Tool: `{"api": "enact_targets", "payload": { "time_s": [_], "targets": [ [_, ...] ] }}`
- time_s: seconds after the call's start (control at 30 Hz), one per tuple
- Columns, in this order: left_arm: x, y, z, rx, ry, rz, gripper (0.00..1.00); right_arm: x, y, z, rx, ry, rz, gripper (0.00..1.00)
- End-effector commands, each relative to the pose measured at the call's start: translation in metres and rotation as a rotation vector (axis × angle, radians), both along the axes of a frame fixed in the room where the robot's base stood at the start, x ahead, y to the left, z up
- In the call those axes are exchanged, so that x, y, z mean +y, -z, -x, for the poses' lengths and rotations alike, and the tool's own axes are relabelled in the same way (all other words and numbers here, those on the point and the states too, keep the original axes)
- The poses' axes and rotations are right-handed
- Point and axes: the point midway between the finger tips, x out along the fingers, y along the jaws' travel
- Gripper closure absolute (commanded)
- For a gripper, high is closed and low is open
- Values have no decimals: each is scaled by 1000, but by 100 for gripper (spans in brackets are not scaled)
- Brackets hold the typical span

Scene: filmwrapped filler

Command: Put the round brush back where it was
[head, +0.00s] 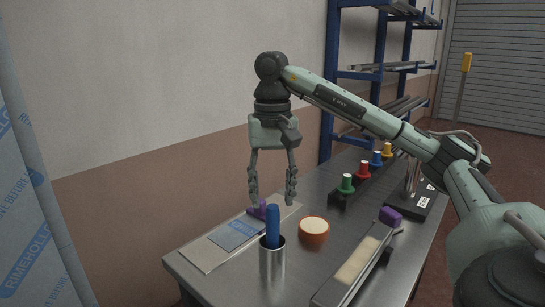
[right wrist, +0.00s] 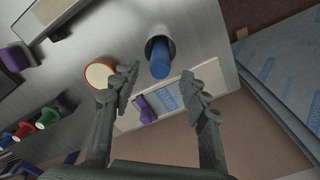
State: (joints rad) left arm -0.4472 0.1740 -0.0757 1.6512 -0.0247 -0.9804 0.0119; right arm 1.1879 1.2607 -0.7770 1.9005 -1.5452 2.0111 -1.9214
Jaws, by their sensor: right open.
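A blue handle (head: 272,225), which may be the round brush, stands upright in a metal cup (head: 272,264) near the table's front left. Its lower part is hidden in the cup. In the right wrist view the handle (right wrist: 160,62) leans out of the cup's dark mouth. My right gripper (head: 271,196) is open and empty, fingers pointing down, above and slightly behind the handle. In the right wrist view the fingertips (right wrist: 160,80) sit either side of the handle's lower line of sight, apart from it. My left gripper is not in view.
An orange-rimmed bowl (head: 314,232) stands right of the cup. A flat board (head: 205,252) with a purple object (head: 258,210) lies left. A long tray (head: 352,268), another purple piece (head: 390,216) and coloured knobs (head: 346,184) lie to the right.

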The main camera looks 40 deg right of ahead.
Motion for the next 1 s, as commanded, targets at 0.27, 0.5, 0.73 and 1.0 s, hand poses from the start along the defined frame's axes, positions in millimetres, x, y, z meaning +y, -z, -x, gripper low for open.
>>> {"api": "enact_targets", "payload": {
  "time_s": [0.27, 0.5, 0.73, 1.0],
  "targets": [
    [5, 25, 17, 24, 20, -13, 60, 0, -31, -1, -6, -1, 0, 55],
    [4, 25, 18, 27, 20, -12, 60, 0, -54, -1, -5, 0, 0, 55],
    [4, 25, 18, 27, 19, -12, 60, 0, -69, 0, -2, -1, -1, 55],
    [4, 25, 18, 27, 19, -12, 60, 0, -74, 0, 0, 0, 0, 55]
  ]
}}
